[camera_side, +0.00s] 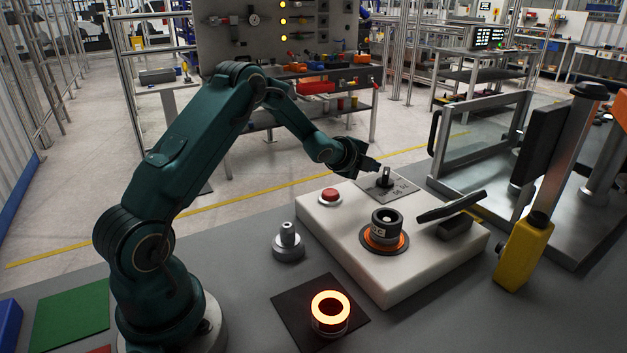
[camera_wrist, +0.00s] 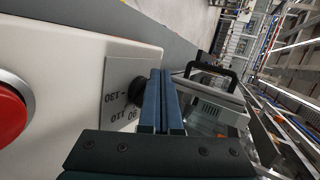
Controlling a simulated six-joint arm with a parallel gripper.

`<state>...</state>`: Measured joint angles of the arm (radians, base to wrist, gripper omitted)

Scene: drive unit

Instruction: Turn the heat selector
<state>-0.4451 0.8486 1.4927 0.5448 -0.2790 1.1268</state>
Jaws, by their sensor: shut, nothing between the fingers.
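The heat selector (camera_side: 385,177) is a small dark upright knob on a grey plate (camera_side: 402,189) with printed numbers, at the far side of the white unit. In the wrist view the dark knob (camera_wrist: 136,91) is partly hidden behind my fingers, and the plate (camera_wrist: 115,78) shows marks such as 130 and 110. My gripper (camera_side: 376,165) is shut and empty, just left of and slightly above the knob. In the wrist view its two blue fingers (camera_wrist: 160,76) lie together beside the knob. I cannot tell whether they touch it.
The white unit (camera_side: 345,230) also carries a red button (camera_side: 330,196), a round dark part in an orange ring (camera_side: 386,222), and a black lever (camera_side: 450,206). A glowing ring (camera_side: 330,308) sits on a dark pad in front.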

